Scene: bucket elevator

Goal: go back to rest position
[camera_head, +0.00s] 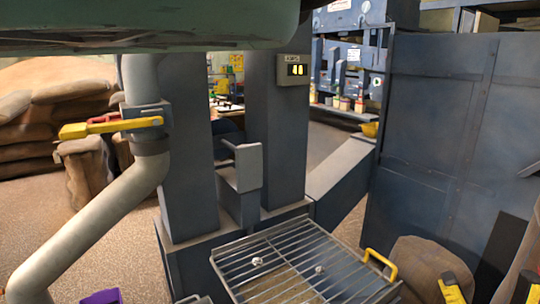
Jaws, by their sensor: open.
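Two yellow-and-black pieces show at the lower right: one (452,290) near the sack and one (526,287) by the right edge.
Grey elevator columns (277,130) rise behind the grate. A pipe (95,232) with a yellow valve lever (138,124) runs down the left. Stacked sacks (60,95) stand at far left, a blue panel (435,130) at right. A purple piece (101,297) shows at the bottom edge.

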